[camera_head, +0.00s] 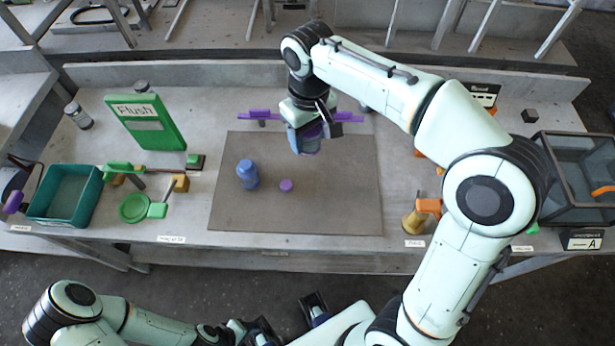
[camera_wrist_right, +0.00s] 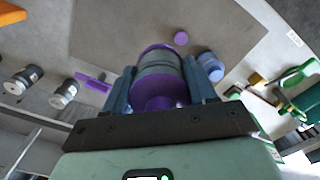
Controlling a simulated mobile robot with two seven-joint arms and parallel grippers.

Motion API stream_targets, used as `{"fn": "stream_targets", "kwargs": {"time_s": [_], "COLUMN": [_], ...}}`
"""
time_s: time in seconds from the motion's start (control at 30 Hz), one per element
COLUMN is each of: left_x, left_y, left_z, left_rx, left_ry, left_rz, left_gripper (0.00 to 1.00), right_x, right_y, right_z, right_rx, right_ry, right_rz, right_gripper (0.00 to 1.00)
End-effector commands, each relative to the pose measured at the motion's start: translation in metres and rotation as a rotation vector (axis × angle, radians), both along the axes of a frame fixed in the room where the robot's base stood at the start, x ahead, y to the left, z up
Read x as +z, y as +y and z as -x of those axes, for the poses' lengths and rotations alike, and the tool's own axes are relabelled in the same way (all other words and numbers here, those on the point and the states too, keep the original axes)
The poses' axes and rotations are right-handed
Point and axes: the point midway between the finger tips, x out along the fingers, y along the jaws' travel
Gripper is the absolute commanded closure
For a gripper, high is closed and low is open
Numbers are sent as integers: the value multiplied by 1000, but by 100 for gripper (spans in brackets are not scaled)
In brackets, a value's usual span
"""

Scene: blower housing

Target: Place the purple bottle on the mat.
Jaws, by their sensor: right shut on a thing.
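My right gripper (camera_head: 306,138) is shut on the purple bottle (camera_wrist_right: 160,90), which has a grey band around its middle. The wrist view shows the bottle between the two blue fingers. In the head view it is mostly hidden by the gripper, at the back edge of the grey-brown mat (camera_head: 335,205). I cannot tell whether the bottle touches the mat. The mat also shows in the wrist view (camera_wrist_right: 225,22). My left gripper (camera_head: 285,318) is low in the head view, in front of the table, and its fingers are unclear.
A blue bottle (camera_head: 248,176) and a small purple disc (camera_head: 286,185) are on the mat. A green Flush box (camera_head: 148,122), a teal tray (camera_head: 62,215) and green tools stand left. A clear bin (camera_head: 578,185) and an orange-handled part (camera_head: 418,215) are right. The mat's front right is clear.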

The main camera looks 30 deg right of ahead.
Motion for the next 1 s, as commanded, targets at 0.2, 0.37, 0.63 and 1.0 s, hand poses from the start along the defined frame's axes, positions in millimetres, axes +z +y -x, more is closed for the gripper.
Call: {"fn": "stream_targets", "kwargs": {"time_s": [0.2,0.37,0.63,1.0], "left_x": [-13,-20,-27,-33], "left_y": [0,0,0,0], "left_z": [5,7,9,11], "left_rx": [0,0,1,0], "left_ry": [6,8,11,12], "left_rz": [0,-1,-1,0], "left_gripper": [41,41,41,41], "right_x": [-57,-100,-147,-190], "right_y": [-1,0,0,0], "right_z": [2,2,0,1], "right_rx": [-1,0,-2,-1], "right_ry": [8,8,4,3], "right_rz": [1,1,0,1], "right_gripper": [85,85,85,85]}}
